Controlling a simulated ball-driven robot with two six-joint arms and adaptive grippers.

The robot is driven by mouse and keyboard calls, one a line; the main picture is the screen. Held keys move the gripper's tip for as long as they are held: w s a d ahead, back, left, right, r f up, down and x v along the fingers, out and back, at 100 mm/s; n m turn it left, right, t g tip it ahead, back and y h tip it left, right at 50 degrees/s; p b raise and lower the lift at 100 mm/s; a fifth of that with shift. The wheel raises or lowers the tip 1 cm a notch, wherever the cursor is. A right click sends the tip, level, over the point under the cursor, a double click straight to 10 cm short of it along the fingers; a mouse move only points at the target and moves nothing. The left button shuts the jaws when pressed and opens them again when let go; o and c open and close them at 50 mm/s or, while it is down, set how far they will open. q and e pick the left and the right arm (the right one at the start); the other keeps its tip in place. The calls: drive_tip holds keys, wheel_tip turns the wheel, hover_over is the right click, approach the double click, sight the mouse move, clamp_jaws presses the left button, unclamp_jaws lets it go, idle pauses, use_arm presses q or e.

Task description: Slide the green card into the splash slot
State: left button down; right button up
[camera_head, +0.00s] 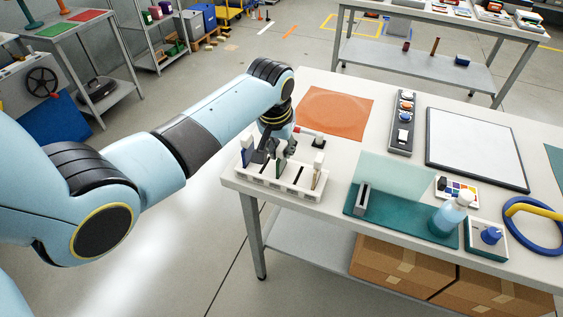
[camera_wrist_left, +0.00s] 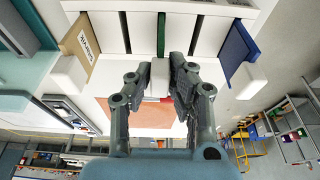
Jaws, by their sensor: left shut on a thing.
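A white slotted rack (camera_head: 258,184) stands at the near left corner of the table. My left gripper (camera_head: 272,150) points down over it. In the left wrist view, the fingers (camera_wrist_left: 160,72) are shut on the white tab of the green card (camera_wrist_left: 161,35), whose green edge lies in a middle slot of the rack. A blue card (camera_wrist_left: 238,48) and a tan lettered card (camera_wrist_left: 80,42) stand in the outer slots. A teal base (camera_head: 397,224) carries a grey slotted post (camera_head: 362,199) and a clear panel (camera_head: 396,178). My right gripper is out of view.
A soap bottle (camera_head: 450,213) stands on the teal base's right end. An orange mat (camera_head: 336,112), a button strip (camera_head: 403,125) and a framed white board (camera_head: 478,150) lie behind. A blue ring (camera_head: 535,240) lies at the right.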

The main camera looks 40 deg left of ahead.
use_arm(q)
drive_tip(key=shift+r, duration=0.1)
drive_tip(key=shift+r+p, duration=1)
drive_tip(key=shift+p, duration=0.25)
drive_tip(key=shift+r, duration=0.95)
drive_tip(key=shift+r, duration=2)
